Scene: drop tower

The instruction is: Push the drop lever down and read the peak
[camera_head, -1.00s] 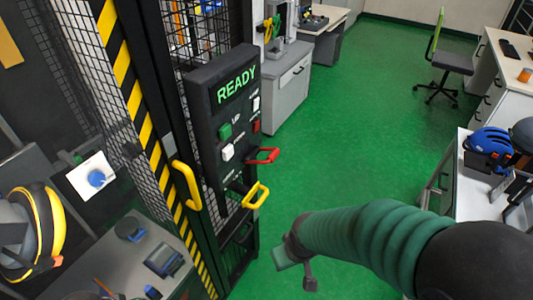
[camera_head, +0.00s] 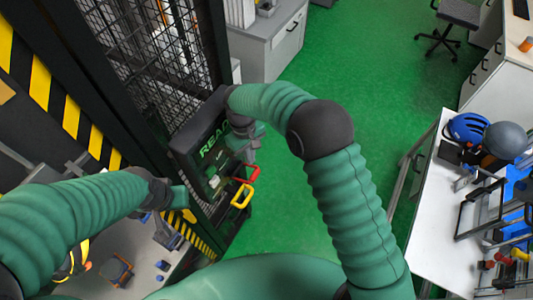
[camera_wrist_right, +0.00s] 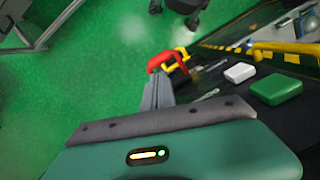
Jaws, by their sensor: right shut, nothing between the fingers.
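The black control panel (camera_head: 204,168) is on the tower's frame in the head view, its green READY text partly covered by my right arm. A red lever handle (camera_head: 247,173) and a yellow lever handle (camera_head: 242,195) stick out below. I cannot read which is the drop lever. My right gripper (camera_head: 251,154) is shut and empty, just above the red handle. In the right wrist view its fingertips (camera_wrist_right: 157,84) overlap the red handle (camera_wrist_right: 163,59); contact is unclear. My left gripper (camera_head: 183,196) is left of the panel; its jaws are unclear.
Green (camera_wrist_right: 277,89) and white (camera_wrist_right: 240,72) buttons sit near the levers. The mesh cage (camera_head: 130,45) and striped post (camera_head: 70,112) stand left. A white bench (camera_head: 433,190) with helmets stands right. The green floor between is clear.

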